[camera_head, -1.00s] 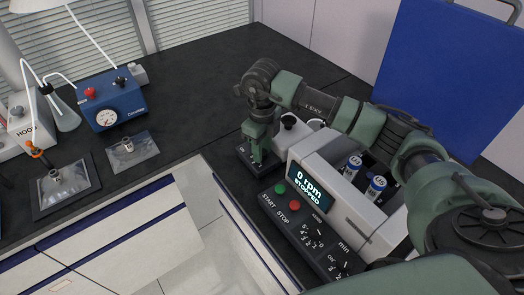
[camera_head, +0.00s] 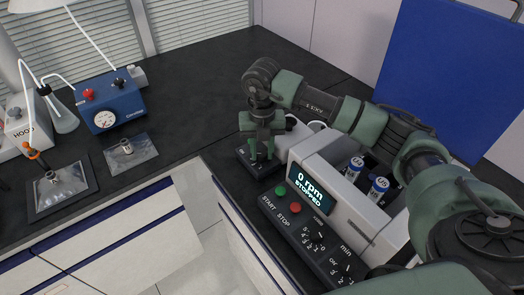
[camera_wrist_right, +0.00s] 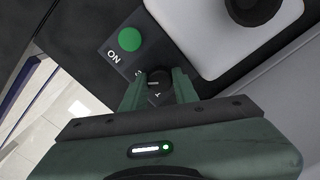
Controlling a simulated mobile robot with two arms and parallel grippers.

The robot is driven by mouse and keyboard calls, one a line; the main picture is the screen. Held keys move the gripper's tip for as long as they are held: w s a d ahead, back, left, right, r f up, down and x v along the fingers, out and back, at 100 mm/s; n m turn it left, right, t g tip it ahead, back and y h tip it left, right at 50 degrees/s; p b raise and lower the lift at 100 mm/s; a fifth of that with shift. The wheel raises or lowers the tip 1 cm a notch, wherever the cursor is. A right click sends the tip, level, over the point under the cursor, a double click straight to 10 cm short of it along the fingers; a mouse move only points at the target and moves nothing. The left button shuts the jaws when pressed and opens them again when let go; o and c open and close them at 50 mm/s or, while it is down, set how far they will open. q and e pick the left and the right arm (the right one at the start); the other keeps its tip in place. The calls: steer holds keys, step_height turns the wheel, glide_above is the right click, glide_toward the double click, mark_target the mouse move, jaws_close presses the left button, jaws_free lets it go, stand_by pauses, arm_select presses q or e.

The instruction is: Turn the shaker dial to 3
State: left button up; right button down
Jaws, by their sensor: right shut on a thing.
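My right gripper (camera_head: 262,155) points down over a small dark box (camera_head: 240,158) just left of the machine with the screen. In the right wrist view, its two green fingers (camera_wrist_right: 157,92) are closed on the sides of a small black dial (camera_wrist_right: 158,82). The dial has a pale pointer line. Beside it is a green button (camera_wrist_right: 129,40) marked ON. The scale around the dial is mostly hidden by the fingers, so I cannot read its setting. My left gripper is out of view.
The white machine's screen (camera_head: 309,190) reads 0 rpm STOPPED. Its dark front panel has START and STOP buttons and two dials (camera_head: 314,239). Blue-capped tubes (camera_head: 378,187) stand in it. A blue gauge box (camera_head: 109,106) is at left.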

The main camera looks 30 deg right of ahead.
mark_target(262, 153)
steer(key=shift+r+m, duration=0.1)
steer(key=shift+m, duration=0.6)
steer(key=shift+w, duration=0.1)
steer(key=c, duration=1.1)
jaws_free()
step_height(262, 153, up, 8)
steer(key=shift+f+b, duration=0.15)
steer(key=shift+b, duration=0.55)
